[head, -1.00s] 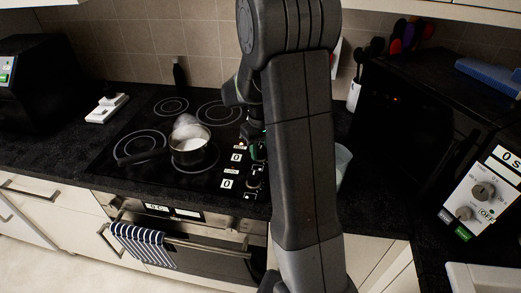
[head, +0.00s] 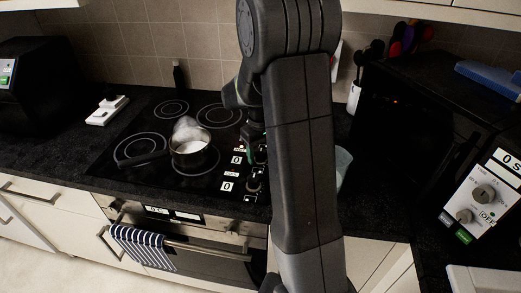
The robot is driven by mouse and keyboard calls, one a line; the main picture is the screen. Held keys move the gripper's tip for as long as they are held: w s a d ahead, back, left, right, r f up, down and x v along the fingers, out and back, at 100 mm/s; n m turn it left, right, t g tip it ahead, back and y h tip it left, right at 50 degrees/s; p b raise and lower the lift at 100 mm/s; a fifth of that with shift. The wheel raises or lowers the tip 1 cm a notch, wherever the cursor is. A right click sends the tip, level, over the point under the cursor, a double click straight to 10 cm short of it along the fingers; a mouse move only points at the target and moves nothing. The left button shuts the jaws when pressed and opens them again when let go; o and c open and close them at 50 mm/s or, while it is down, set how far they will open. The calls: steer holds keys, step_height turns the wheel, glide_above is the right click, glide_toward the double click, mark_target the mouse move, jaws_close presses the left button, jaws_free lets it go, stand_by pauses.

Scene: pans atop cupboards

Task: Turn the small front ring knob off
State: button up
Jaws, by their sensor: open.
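The black hob (head: 150,117) has a column of dark knobs along its right side. The front knob (head: 255,181) shows near the hob's front edge, with a white label reading 0 (head: 227,186) to its left. Another label reading 0 (head: 237,160) sits farther back. My gripper (head: 252,150) hangs over the knob column, behind the front knob, with its jaws open. My arm comes down from above and hides part of the knobs, so I cannot tell whether the fingers touch one.
A small pot (head: 190,152) with white contents and some steam stands on the front right ring, handle pointing left. A striped towel (head: 143,248) hangs on the oven handle. A black microwave (head: 420,125) stands to the right.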

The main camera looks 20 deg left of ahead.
mark_target(260, 152)
step_height(260, 152, up, 14)
stand_by(0.5)
steer(key=shift+f, duration=0.15)
step_height(260, 152, down, 14)
steer(key=shift+r, duration=0.1)
stand_by(0.6)
